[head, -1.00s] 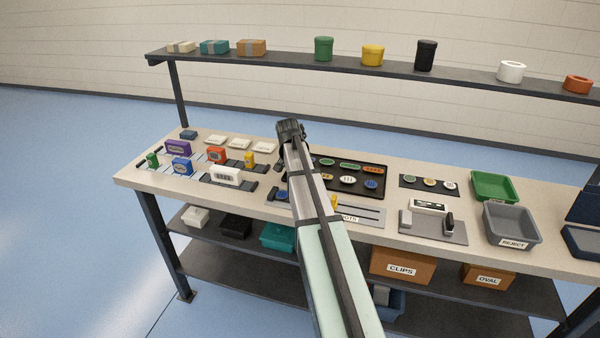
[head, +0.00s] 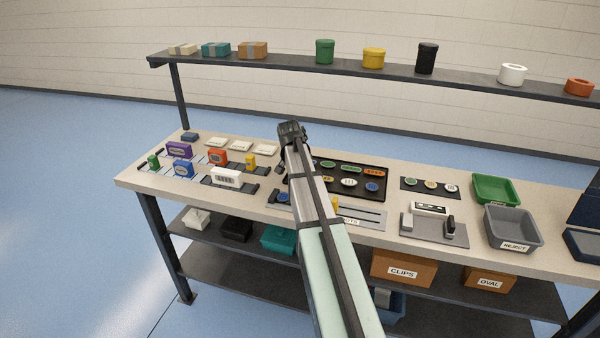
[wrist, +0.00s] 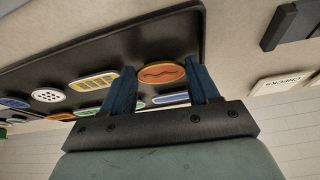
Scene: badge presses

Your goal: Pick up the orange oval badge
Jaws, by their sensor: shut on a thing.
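The orange oval badge (wrist: 161,74), with a darker wavy line and a pale rim, shows in the wrist view between the two blue fingertips of my gripper (wrist: 160,67). My gripper is shut on it. The badge is at one end of the dark tray (wrist: 197,40), over its surface; I cannot tell whether it is clear of the tray. In the head view my arm hides this badge and the fingertips; the dark gripper housing (head: 292,133) shows at the tray's left end.
Beside it in the wrist view lie a yellow-orange striped badge (wrist: 95,82) and a white oval badge (wrist: 47,95). A blue-and-white badge (wrist: 170,98) is close behind the fingers. In the head view a green bin (head: 495,188) and a grey reject bin (head: 512,226) stand to the right.

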